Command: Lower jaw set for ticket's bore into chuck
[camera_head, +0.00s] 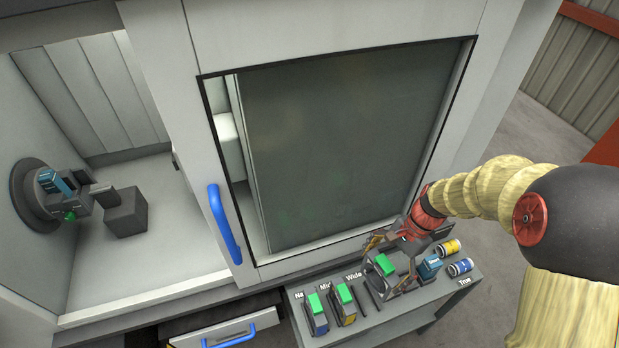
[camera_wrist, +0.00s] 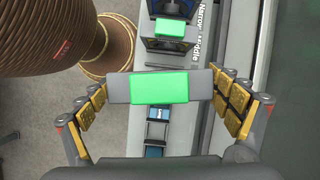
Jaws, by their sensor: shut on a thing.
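My gripper (camera_head: 392,268) is shut on a grey jaw set with a green top (camera_head: 384,264), over the right part of the shelf. In the wrist view the held jaw set (camera_wrist: 160,88) spans between the two yellow-padded fingers. Two other green-topped jaw sets stand on the shelf at the left, a first one (camera_head: 317,314) and a second one (camera_head: 344,303). The dark round chuck (camera_head: 30,205) is on the machine's inner wall at the far left, with grey, blue and green parts on its face. No ticket can be made out.
The shelf (camera_head: 395,318) bears labels, Narrow, Middle, Wide and True. The machine door (camera_head: 160,100) has a blue handle (camera_head: 224,224). A grey block (camera_head: 125,212) sits near the chuck. A drawer (camera_head: 230,333) is below.

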